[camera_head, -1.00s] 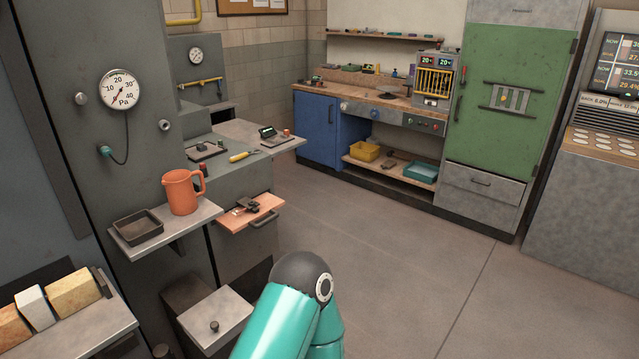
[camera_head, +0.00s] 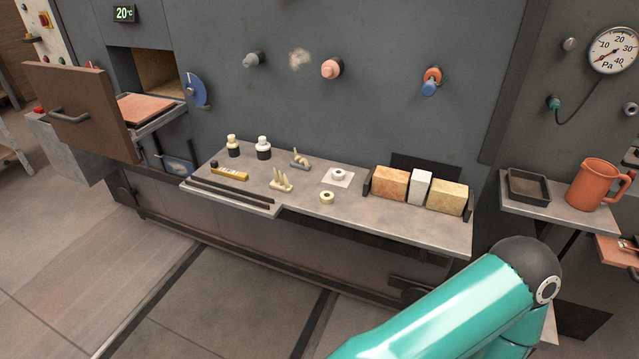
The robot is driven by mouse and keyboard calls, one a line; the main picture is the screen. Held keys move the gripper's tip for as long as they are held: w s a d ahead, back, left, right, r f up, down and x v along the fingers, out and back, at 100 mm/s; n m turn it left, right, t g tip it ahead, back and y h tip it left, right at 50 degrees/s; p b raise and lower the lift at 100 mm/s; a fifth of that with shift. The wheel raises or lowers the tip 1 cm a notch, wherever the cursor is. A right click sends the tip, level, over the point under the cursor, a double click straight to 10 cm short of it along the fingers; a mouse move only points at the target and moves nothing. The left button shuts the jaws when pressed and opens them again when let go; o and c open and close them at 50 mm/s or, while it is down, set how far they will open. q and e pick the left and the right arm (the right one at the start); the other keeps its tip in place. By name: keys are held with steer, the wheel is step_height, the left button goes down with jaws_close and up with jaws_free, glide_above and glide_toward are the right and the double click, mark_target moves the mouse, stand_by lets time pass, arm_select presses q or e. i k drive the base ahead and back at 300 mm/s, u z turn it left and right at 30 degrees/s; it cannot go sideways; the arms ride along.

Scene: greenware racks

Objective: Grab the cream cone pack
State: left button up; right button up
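The cream cone pack (camera_head: 281,183) stands on the grey shelf (camera_head: 400,226) along the front of the dark kiln wall. It is a small cream base with several short upright cones. A similar grey cone pack (camera_head: 299,159) stands just behind it and to the right. Neither is held. A teal arm link of mine crosses the lower right corner, well to the right of the cream cone pack. Neither gripper shows in the view.
Near the cone packs are a yellow bar (camera_head: 230,174), two small bottles (camera_head: 263,148), a cream ring (camera_head: 326,197) and a white ring on a card (camera_head: 338,175). Bricks (camera_head: 390,183) stand to the right. An orange jug (camera_head: 593,185) and dark tray (camera_head: 528,187) sit farther right. A brown door (camera_head: 85,112) stands open at left.

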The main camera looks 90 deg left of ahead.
mark_target(280, 185)
steer(key=z, duration=0.9)
steer(key=i, duration=0.15)
steer(key=u, duration=2.4)
steer(key=i, duration=0.25)
steer(key=u, duration=1.7)
steer(key=k, duration=0.6)
steer(key=u, duration=0.35)
steer(key=i, duration=2)
steer(key=z, duration=0.4)
